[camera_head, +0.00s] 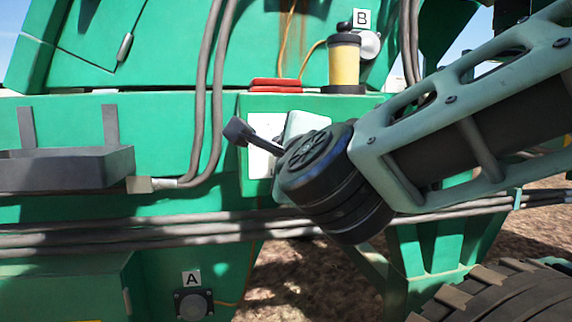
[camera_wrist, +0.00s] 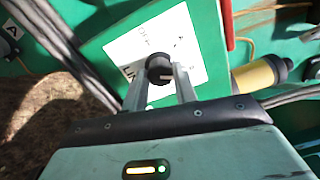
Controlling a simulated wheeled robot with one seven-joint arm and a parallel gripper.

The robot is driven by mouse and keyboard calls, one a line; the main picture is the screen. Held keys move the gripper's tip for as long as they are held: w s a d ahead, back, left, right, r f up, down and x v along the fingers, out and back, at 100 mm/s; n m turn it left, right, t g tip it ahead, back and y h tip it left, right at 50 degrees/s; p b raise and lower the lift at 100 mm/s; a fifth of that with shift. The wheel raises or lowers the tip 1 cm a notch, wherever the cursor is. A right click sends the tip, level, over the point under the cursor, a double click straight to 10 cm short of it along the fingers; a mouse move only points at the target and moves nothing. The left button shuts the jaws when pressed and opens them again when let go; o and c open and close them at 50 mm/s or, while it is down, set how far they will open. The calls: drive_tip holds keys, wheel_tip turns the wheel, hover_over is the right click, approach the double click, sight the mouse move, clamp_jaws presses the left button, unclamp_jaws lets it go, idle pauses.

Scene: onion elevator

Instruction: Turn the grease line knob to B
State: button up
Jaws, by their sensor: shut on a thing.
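The grease line knob (camera_wrist: 158,67) is small, round and black. It stands on a white label plate (camera_wrist: 184,32) on a green box in the wrist view. My gripper (camera_wrist: 160,80) has its two fingers on either side of the knob, shut on it. A pale mark shows on the knob, but which letter it faces is unclear. The B sign (camera_head: 361,18) is at the top, by a round fitting; the A sign (camera_head: 191,279) is low.
A yellow grease pot (camera_head: 344,65) with a black cap stands on the ledge beside red cloths (camera_head: 275,85). A dark tray (camera_head: 65,168) is on the left. Grey hoses (camera_head: 207,90) hang beside the plate, and more run across below it. A tyre (camera_head: 510,295) is lower right.

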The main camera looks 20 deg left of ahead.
drive_tip(key=shift+m, duration=0.3)
drive_tip(key=o, duration=1)
drive_tip(key=v, duration=1.7)
drive_tip(key=shift+s, duration=0.25)
